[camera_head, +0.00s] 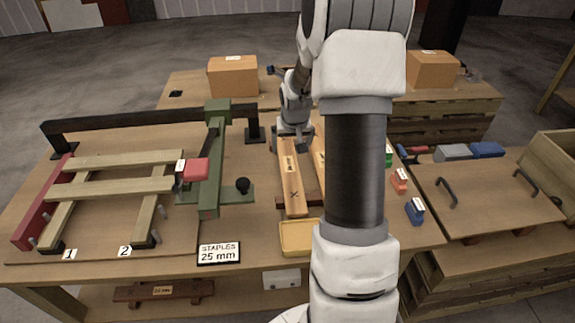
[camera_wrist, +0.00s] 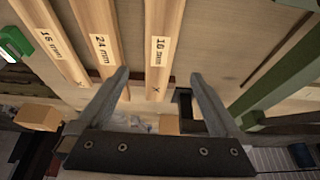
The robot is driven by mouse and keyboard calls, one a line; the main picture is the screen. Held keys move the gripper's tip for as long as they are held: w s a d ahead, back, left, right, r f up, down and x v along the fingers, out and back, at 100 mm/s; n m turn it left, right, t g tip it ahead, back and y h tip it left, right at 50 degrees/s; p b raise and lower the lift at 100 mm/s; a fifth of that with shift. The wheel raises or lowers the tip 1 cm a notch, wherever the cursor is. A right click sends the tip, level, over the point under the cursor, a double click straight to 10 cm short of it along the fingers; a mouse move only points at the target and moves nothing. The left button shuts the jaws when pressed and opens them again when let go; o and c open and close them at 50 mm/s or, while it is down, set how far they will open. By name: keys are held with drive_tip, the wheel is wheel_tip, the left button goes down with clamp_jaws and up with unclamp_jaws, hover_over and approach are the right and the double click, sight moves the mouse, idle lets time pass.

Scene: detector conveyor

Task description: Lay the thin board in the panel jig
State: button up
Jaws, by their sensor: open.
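Several labelled wooden boards lie side by side under my gripper. The panel jig (camera_head: 32,217), with a red rail and pale slats, is at left.
A green clamp arm (camera_head: 213,160) with a red block (camera_head: 196,170) stands between jig and boards. A yellow tray (camera_head: 300,238) and a 25 mm staples sign (camera_head: 218,253) are at the front edge. Cardboard boxes (camera_head: 232,77) stand behind. My arm hides part of the boards.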

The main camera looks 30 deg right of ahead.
sight(289, 164)
drive_tip(key=x, duration=1.1)
drive_tip(key=shift+w, duration=0.25)
drive_tip(key=c, duration=1.5)
